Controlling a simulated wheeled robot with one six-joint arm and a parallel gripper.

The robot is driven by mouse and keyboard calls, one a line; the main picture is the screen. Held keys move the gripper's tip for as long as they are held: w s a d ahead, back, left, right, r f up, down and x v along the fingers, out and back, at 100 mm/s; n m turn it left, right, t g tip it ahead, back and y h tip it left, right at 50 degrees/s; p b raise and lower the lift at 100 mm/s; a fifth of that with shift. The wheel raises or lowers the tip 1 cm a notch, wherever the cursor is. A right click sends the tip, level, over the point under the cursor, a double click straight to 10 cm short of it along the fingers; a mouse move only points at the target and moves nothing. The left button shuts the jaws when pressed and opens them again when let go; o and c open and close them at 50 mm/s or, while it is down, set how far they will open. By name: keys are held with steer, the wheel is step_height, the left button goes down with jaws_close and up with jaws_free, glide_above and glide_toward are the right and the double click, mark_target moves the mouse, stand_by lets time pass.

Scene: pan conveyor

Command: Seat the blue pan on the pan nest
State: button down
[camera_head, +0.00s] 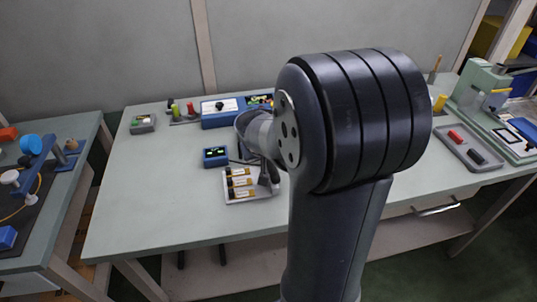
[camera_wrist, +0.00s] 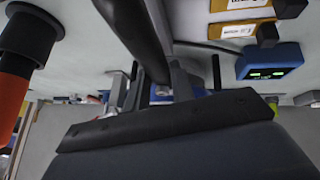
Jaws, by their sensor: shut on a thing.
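My gripper (camera_wrist: 162,88) shows its two grey fingers in the wrist view, shut on a dark bar (camera_wrist: 132,35) that runs from the top edge down to the fingers. I cannot tell what the bar belongs to. In the head view my gripper (camera_head: 266,180) is low over the table, beside the small tray of yellow-labelled pieces, and my arm hides part of it. I cannot make out a blue pan or a pan nest for certain in either view.
The tray (camera_head: 227,197) lies on the grey-green table (camera_head: 150,225). A small blue box (camera_head: 215,157) with green lights stands behind it. A long blue case (camera_head: 219,111) is at the back. A grey tray (camera_head: 479,158) lies right. The table's left front is clear.

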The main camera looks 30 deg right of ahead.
steer(key=shift+f+b, duration=0.8)
steer(key=shift+b, duration=0.1)
steer(key=c, duration=1.1)
jaws_free()
steer(key=p+v, duration=0.1)
steer(key=v, duration=1)
steer(key=shift+w+f, duration=0.1)
steer(key=shift+f, duration=0.05)
steer(key=b+x, duration=0.1)
steer(key=x, duration=1)
steer(key=shift+r+p, duration=0.45)
steer(key=shift+r, duration=0.05)
steer(key=shift+f, duration=0.2)
